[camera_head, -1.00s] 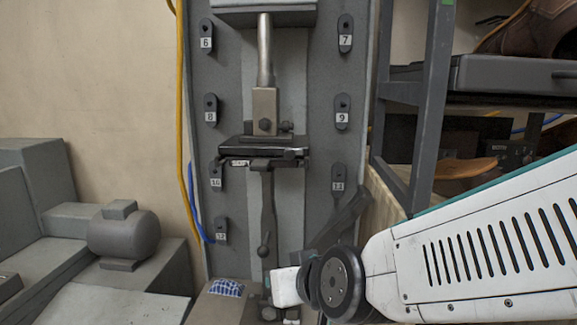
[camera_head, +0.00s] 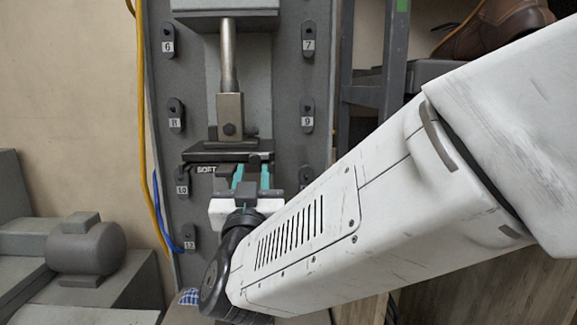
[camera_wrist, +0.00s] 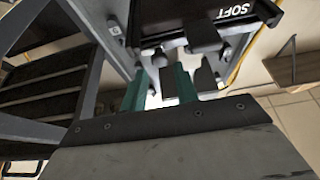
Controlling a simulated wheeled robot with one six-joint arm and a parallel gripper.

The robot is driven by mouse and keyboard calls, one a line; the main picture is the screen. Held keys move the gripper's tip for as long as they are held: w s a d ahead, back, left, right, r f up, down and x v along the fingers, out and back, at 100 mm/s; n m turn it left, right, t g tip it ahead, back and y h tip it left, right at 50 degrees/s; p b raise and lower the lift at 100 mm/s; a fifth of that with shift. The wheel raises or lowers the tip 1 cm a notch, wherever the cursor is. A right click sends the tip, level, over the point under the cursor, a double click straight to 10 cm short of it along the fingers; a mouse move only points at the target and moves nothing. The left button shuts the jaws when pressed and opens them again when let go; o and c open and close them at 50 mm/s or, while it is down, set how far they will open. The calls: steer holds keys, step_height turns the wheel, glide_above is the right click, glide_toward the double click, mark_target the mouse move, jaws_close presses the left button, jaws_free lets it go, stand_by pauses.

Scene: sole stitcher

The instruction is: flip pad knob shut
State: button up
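The dark pad plate (camera_head: 200,157), marked SOFT, sits under the press ram on the grey column. It also shows upside down at the top of the wrist view (camera_wrist: 178,18). My gripper (camera_head: 252,173) is raised to the pad's front edge, its two teal fingers apart. In the wrist view my gripper (camera_wrist: 162,72) is open, with a gap between the fingers. Dark stubby pieces hang at the pad's edge, one (camera_wrist: 205,36) to the right of the fingers. I cannot tell which of them is the knob, or whether a finger touches it.
The grey column carries numbered dark hooks (camera_head: 307,115) on both sides. A yellow cable (camera_head: 143,110) and a blue hose (camera_head: 162,225) run down its left. A grey rack (camera_head: 387,75) with a brown shoe (camera_head: 490,25) stands at right. A grey motor-like block (camera_head: 85,248) is lower left.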

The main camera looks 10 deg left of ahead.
mark_target(255, 160)
steer(key=shift+x, duration=1.6)
jaws_close()
